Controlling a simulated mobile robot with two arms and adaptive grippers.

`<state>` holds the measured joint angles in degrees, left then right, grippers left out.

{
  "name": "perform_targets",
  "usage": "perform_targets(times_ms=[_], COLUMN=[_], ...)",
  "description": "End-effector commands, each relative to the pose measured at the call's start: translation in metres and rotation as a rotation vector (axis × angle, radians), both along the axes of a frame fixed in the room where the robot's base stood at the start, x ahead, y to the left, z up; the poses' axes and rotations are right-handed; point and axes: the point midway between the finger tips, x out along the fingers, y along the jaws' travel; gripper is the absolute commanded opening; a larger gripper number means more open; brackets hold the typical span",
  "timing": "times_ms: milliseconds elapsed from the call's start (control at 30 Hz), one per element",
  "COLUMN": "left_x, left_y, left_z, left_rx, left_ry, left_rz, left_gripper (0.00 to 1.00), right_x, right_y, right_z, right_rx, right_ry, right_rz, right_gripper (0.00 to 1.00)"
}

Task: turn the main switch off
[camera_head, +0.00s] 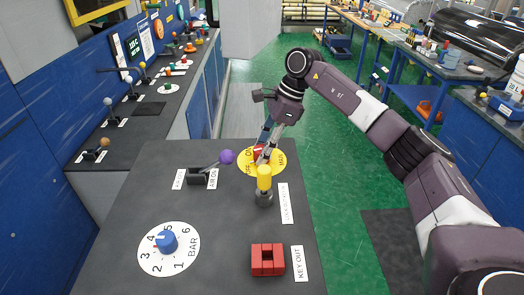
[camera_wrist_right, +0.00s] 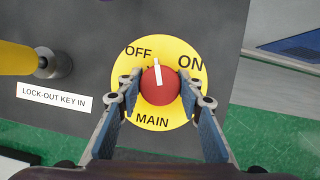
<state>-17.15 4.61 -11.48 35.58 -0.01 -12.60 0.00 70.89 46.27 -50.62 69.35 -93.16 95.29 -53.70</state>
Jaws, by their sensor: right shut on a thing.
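The main switch is a red knob (camera_wrist_right: 160,88) with a white pointer line, set on a round yellow plate (camera_wrist_right: 152,122) marked OFF, ON and MAIN. In the right wrist view the pointer aims between OFF and ON, a little nearer OFF. My right gripper (camera_wrist_right: 162,94) is shut on the knob, with one finger on each side. In the head view my right gripper (camera_head: 266,146) reaches down onto the knob from above, partly hiding it and the yellow plate (camera_head: 276,168). My left gripper is not in view.
Beside the switch stands a yellow lock-out key (camera_head: 264,178). A purple-tipped lever (camera_head: 226,157), a blue BAR dial (camera_head: 167,241) and a red key block (camera_head: 267,260) share the dark panel top (camera_head: 215,215). Green floor (camera_head: 330,200) lies to the right.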

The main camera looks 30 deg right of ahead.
Motion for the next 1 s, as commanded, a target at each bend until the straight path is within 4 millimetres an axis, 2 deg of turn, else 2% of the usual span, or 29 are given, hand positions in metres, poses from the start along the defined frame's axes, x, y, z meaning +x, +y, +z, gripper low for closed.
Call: perform_targets(times_ms=[300, 500, 1000], left_x=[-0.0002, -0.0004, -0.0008], left_y=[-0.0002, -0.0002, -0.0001], left_z=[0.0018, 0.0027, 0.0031], left_rx=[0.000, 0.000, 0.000], left_ry=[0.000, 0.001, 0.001], left_rz=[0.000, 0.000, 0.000], left_gripper=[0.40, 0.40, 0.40], right_x=[0.0017, 0.0016, 0.0016], right_y=[0.0003, 0.0000, -0.0003], right_z=[0.0028, 0.0025, 0.0021], right_rx=[0.001, 0.000, -0.001], right_ry=[-0.004, -0.005, -0.007], right_rz=[0.257, 0.368, 0.459], right_gripper=[0.10, 0.10, 0.10])
